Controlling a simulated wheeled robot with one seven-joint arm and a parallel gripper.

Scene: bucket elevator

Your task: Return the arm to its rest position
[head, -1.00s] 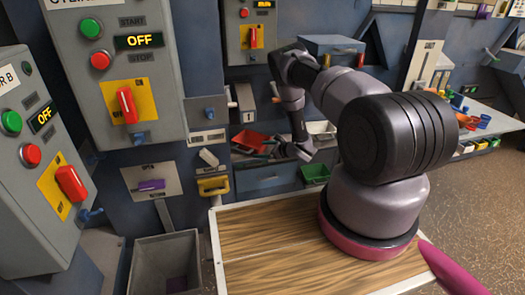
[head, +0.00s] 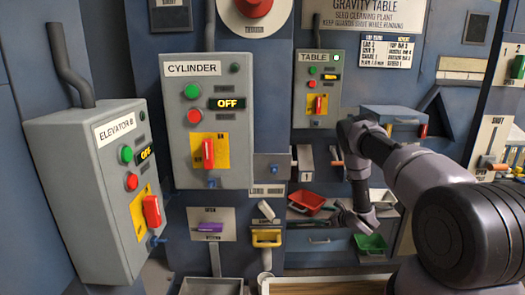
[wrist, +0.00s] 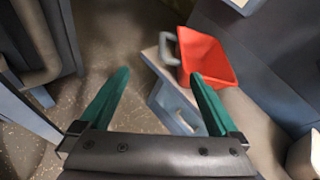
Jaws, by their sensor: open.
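My arm (head: 450,195) stands at the right in the head view. It is bent, and its forearm reaches down toward the trays by the machine. My gripper (wrist: 155,90) shows in the wrist view with its two green fingers wide apart. Nothing is between the fingers.
Control boxes labelled ELEVATOR B (head: 100,195), CYLINDER (head: 208,120) and TABLE (head: 318,90) stand left and centre; the first two displays read OFF. Bare floor (wrist: 130,30) shows in the wrist view.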

